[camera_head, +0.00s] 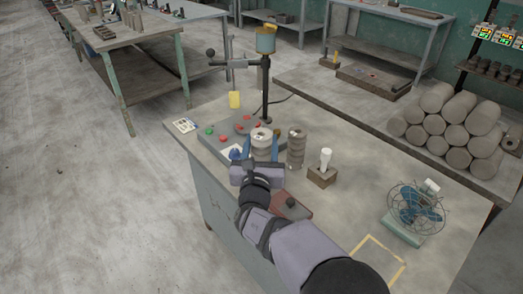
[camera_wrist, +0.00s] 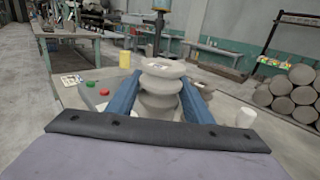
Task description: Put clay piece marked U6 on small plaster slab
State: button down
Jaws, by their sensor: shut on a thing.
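My gripper (camera_head: 261,148) has two blue fingers, shut on a pale ridged clay piece (camera_head: 262,136) near the back left of the workbench. In the wrist view the clay piece (camera_wrist: 160,80) stands upright between the fingers, with wider rings at its top and a narrower waist. No U6 mark is readable on it. Whether its bottom touches the bench or another piece is hidden by my gripper. A darker ridged stack (camera_head: 296,149) stands just to the right. I cannot pick out the small plaster slab with certainty.
Right of the stack, a white-topped item stands in a brown block (camera_head: 322,176). A fan (camera_head: 415,212) stands at the right, near a yellow outlined square (camera_head: 376,262). A reddish board (camera_head: 300,210) lies partly behind my arm.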

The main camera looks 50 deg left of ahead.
jog(key=shift+f, duration=1.15)
jog(key=shift+f, duration=0.2)
jog(key=c, duration=0.9)
grip_release()
jog(key=shift+r, duration=0.1)
jog(key=b+v, duration=0.2)
jog(key=v, duration=1)
